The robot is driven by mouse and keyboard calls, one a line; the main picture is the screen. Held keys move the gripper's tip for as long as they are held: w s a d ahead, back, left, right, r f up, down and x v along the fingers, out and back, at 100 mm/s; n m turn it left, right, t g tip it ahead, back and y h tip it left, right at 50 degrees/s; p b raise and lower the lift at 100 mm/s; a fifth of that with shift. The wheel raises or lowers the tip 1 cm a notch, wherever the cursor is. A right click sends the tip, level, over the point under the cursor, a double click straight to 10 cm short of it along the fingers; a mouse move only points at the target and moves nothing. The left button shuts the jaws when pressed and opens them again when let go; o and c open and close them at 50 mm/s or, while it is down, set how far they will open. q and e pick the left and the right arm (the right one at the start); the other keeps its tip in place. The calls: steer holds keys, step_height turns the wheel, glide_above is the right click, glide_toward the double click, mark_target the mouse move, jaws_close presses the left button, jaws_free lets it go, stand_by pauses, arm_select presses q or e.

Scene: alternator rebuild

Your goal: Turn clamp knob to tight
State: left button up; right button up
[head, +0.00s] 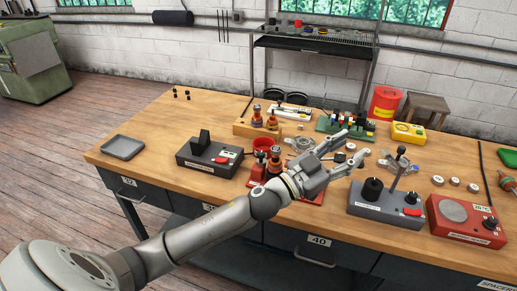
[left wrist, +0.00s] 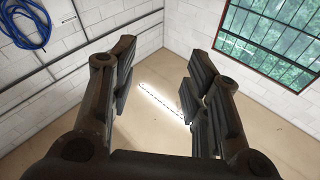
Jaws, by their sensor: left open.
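My left gripper (head: 352,146) is raised over the workbench (head: 140,140), fingers spread and pointing right. In the left wrist view (left wrist: 160,70) nothing is between its fingers. Right of it stands a grey box (head: 385,213) with a round black knob (head: 373,187), an upright lever and a red button. A red box (head: 470,236) at the far right carries a grey disc and a small black knob (head: 490,223). I cannot tell which knob is the clamp knob, or its setting. The gripper looks apart from both. My right gripper is not in view.
A dark box (head: 193,160) with a black upright block stands left of the gripper. A red stand partly behind my arm holds tools. A grey tray (head: 123,147) lies at the left. Several small rings lie at the right. The bench's left part is mostly clear.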

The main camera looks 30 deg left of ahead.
arm_select(q)
steer(key=d+r+m+g+h, duration=0.2)
steer(key=d+m+g+h, duration=0.1)
steer(key=m+g+h, duration=0.15)
steer(key=n+g+y, duration=0.3)
steer(key=g+y, duration=0.8)
glide_toward(260, 153)
steer(key=shift+m, duration=0.25)
steer(key=p+x, duration=0.2)
steer(key=x, duration=0.6)
steer(key=shift+w+f, duration=0.1)
steer(key=shift+f, duration=0.05)
steer(key=shift+c, duration=0.4)
jaws_close()
